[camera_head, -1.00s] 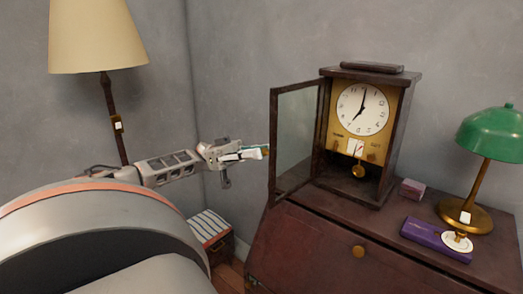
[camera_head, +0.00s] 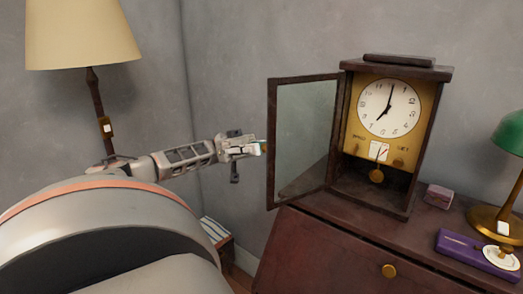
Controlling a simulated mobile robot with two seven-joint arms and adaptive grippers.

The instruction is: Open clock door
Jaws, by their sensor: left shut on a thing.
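The clock (camera_head: 390,107) stands on the brown desk, with a dark wooden case, a white dial and a gold front. Its glass-paned door (camera_head: 306,135) stands wide open, swung out to the left of the case. My left gripper (camera_head: 259,148) is at the door's outer left edge, about mid-height. It is shut on the door there; the exact contact is small and hard to see. The pendulum (camera_head: 376,176) shows in the open case. My right gripper is not in view.
The brown desk (camera_head: 325,245) fills the lower right. A small pink box (camera_head: 438,196), a purple case (camera_head: 462,246) and a green lamp (camera_head: 511,133) stand right of the clock. A floor lamp (camera_head: 85,35) and a striped box (camera_head: 214,230) are at the left.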

